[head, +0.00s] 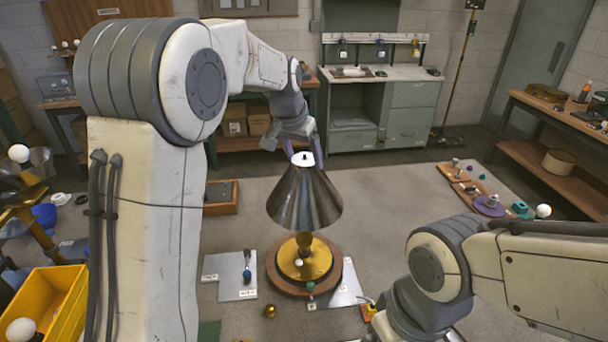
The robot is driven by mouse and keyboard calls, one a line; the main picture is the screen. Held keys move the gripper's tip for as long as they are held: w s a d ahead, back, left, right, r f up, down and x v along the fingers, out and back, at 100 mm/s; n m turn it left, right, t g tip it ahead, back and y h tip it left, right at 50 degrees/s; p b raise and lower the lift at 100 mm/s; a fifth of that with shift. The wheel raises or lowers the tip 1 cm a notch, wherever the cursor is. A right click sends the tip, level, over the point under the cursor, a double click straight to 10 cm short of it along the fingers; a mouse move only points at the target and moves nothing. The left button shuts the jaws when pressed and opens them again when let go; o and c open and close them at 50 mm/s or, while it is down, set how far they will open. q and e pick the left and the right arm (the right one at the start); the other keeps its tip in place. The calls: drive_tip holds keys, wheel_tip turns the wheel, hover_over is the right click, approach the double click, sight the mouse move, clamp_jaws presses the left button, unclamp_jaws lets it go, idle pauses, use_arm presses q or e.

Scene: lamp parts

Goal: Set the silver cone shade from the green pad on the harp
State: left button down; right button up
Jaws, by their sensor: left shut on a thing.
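The silver cone shade (305,203) hangs upright over the brass lamp base (304,262), wide end down. My left gripper (302,152) is shut at the shade's narrow white top, reaching in from behind and above. The harp is hidden, so I cannot tell whether the shade touches it. The brass base stands on a round wooden board (340,262), and its stem runs up under the shade. A green pad (208,333) shows partly at the bottom edge, beside my left arm. My right arm is at lower right; its gripper does not show.
White labelled cards (238,285) with small parts lie beside the wooden board. A small brass ball (269,311) is in front. A yellow bin (50,300) stands at lower left. A tray of small parts (480,190) lies at right.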

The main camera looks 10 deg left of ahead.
use_arm(q)
drive_tip(key=shift+r, duration=0.2)
wheel_tip(320, 180, up, 21)
drive_tip(key=p, duration=1.1)
wheel_tip(320, 180, down, 5)
drive_tip(key=b, duration=0.5)
drive_tip(key=shift+f+b, duration=1.65)
drive_tip(key=shift+f, duration=0.3)
